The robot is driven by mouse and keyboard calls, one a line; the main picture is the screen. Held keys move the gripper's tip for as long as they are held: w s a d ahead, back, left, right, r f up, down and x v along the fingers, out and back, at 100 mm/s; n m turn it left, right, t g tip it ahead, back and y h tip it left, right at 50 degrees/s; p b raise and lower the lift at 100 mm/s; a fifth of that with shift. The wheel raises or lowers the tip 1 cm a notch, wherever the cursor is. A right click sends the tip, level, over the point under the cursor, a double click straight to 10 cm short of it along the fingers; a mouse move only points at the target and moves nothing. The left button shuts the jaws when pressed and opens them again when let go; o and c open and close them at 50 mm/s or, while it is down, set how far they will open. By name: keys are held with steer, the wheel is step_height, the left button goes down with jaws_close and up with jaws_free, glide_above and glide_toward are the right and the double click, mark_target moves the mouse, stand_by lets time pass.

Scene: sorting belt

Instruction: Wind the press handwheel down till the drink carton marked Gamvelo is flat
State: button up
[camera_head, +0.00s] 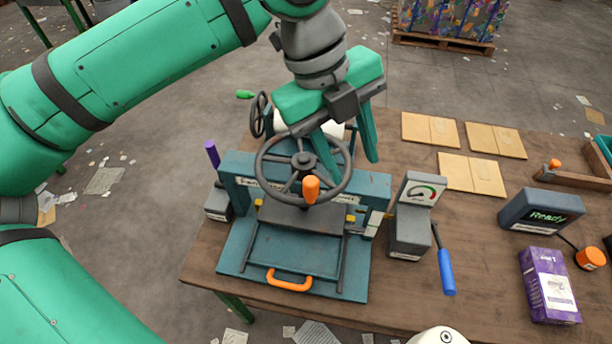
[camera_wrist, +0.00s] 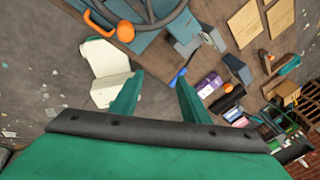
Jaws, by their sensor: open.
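The press (camera_head: 235,255) is a teal frame with a bed and an orange front handle (camera_head: 289,281). Its dark handwheel (camera_head: 270,190) has an orange knob (camera_head: 312,190) at the front of the rim. A grey plate (camera_head: 300,216) sits below the wheel; I cannot make out a carton under it. A purple carton (camera_head: 548,285) stands at the table's right front, its lettering too small to read. My gripper (camera_head: 350,166) is open and empty, over the wheel's right rear side. In the wrist view, the fingers (camera_wrist: 160,77) are apart, with the wheel (camera_wrist: 172,20) and knob (camera_wrist: 125,32) beyond them.
A gauge box (camera_head: 410,230) with a blue-handled lever (camera_head: 446,272) stands right of the press. A "Ready" display (camera_head: 541,211) and an orange button (camera_head: 590,258) are further right. Flat cardboard pieces (camera_head: 430,129) lie at the back. A smaller handwheel (camera_head: 258,115) stands behind the press.

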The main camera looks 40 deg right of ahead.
mark_target(310, 180)
steer(key=w+a+t+y, duration=0.1)
steer(key=w+a+n+t, duration=0.1)
steer(key=w, duration=0.1)
steer(key=w+a+n+t+y, duration=0.1)
steer(key=w, duration=0.1)
steer(key=shift+w+a+r+y, duration=0.2)
steer(key=shift+r+y, duration=0.1)
steer(key=shift+r, duration=0.1)
step_height(310, 180, down, 11)
steer(key=shift+d+r, duration=0.1)
steer(key=shift+r, duration=0.05)
steer(key=shift+c, duration=0.4)
jaws_close()
